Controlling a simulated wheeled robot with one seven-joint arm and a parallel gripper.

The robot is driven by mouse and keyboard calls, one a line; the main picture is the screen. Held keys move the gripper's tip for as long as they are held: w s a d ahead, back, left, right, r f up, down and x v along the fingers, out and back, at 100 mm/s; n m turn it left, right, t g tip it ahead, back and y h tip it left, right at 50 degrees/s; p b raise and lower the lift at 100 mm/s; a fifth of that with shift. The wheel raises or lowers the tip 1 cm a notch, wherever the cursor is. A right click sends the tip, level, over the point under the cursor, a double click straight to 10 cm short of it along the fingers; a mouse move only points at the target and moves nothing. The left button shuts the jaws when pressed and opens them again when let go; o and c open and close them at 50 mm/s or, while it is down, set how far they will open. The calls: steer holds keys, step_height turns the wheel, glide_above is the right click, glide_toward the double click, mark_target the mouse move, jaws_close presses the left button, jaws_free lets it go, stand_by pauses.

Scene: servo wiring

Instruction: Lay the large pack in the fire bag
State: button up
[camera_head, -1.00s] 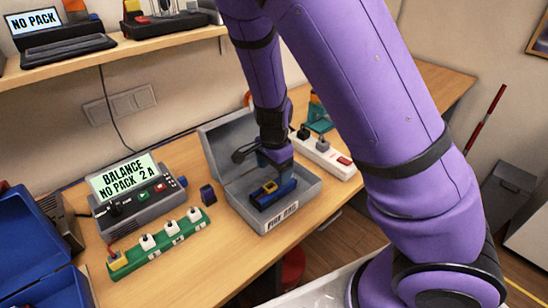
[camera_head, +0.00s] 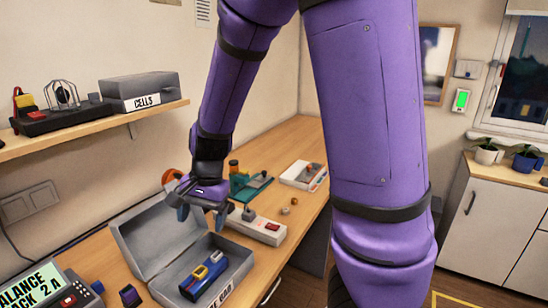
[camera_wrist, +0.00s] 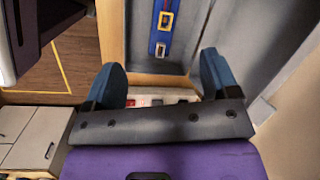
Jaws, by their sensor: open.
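The fire bag (camera_head: 238,254) is a grey box on the bench with its lid standing open at the left. The large pack (camera_head: 195,285), blue with a yellow connector, lies on the floor of the box. My gripper (camera_head: 203,212) is open and empty, above the box's far end and clear of the pack. In the wrist view, the open fingers (camera_wrist: 163,78) have nothing between them. The pack (camera_wrist: 163,42) shows there at the top, inside the grey box (camera_wrist: 196,28).
A white power strip (camera_head: 258,228) with a red switch lies just beyond the box. A green device (camera_head: 250,186) and a white tray (camera_head: 303,174) stand farther back. The balance charger (camera_head: 45,290) is at the lower left. A shelf (camera_head: 95,122) hangs above.

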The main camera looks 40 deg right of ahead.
steer(key=s+d+r+n+t+h, duration=0.1)
steer(key=s+d+r+n+t, duration=0.1)
steer(key=s+r+n, duration=0.3)
steer(key=s+d+r+n+t+h, duration=0.1)
steer(key=s+d+r+n+t, duration=0.2)
steer(key=s+r, duration=0.9)
step_height(320, 180, up, 2)
steer(key=shift+s+d+n+h, duration=0.25)
steer(key=shift+d+n+h, duration=0.15)
steer(key=shift+d+n, duration=0.55)
